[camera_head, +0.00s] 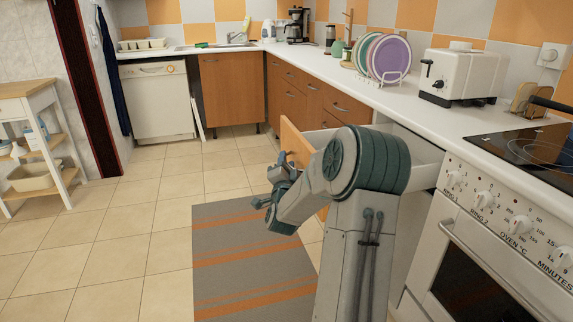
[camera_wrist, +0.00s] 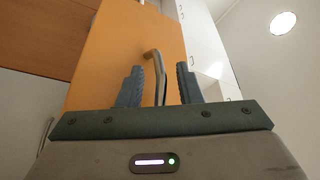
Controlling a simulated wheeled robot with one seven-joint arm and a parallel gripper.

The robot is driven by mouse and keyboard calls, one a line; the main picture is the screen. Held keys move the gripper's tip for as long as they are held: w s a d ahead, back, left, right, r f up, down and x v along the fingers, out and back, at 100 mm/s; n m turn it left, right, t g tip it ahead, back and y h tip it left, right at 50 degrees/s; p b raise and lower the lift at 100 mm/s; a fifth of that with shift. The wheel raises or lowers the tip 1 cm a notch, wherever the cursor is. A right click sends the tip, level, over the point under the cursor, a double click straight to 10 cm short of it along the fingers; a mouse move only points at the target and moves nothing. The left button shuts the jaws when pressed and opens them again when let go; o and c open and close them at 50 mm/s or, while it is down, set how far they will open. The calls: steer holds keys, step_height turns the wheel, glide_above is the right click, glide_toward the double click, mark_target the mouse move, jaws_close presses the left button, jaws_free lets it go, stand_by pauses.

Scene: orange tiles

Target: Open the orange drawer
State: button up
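The orange drawer (camera_head: 297,146) is pulled out from the right-hand counter, its pale side wall (camera_head: 321,138) showing behind the front. My arm covers much of it. In the wrist view its orange front (camera_wrist: 110,45) fills the middle, with a curved metal handle (camera_wrist: 157,76) on it. My gripper (camera_head: 276,182) is near the drawer front, on the aisle side. In the wrist view my gripper (camera_wrist: 160,87) has its fingers apart, with the handle showing between them and gaps on both sides. I cannot tell how deep the handle sits between the fingers.
A white stove (camera_head: 500,235) stands to the right of my arm. The counter (camera_head: 405,101) above the drawer carries a toaster (camera_head: 462,75) and a plate rack (camera_head: 392,78). A striped rug (camera_head: 240,255) lies on the tiles. The floor to the left is clear up to a trolley (camera_head: 35,140).

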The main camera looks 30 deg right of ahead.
steer(key=v, duration=1.4)
steer(key=shift+p, duration=0.4)
steer(key=shift+w, duration=0.1)
steer(key=a+r+n+g+y+p, duration=0.5)
steer(key=a+r+n+y+p, duration=0.6)
steer(key=a+p, duration=0.4)
steer(key=s+a+r+n+g+p, duration=0.4)
steer(key=s+r+p, duration=0.2)
steer(key=s, duration=0.4)
steer(key=s+a+r+n+g+y+p, duration=0.1)
steer(key=s+a+r+n+g+p, duration=0.2)
steer(key=s+r+p, duration=0.3)
steer(key=s+a+r+g, duration=0.1)
steer(key=s+r, duration=0.2)
steer(key=s, duration=0.1)
steer(key=shift+r+n+p, duration=0.25)
steer(key=shift+n+p, duration=0.1)
steer(key=shift+n, duration=0.05)
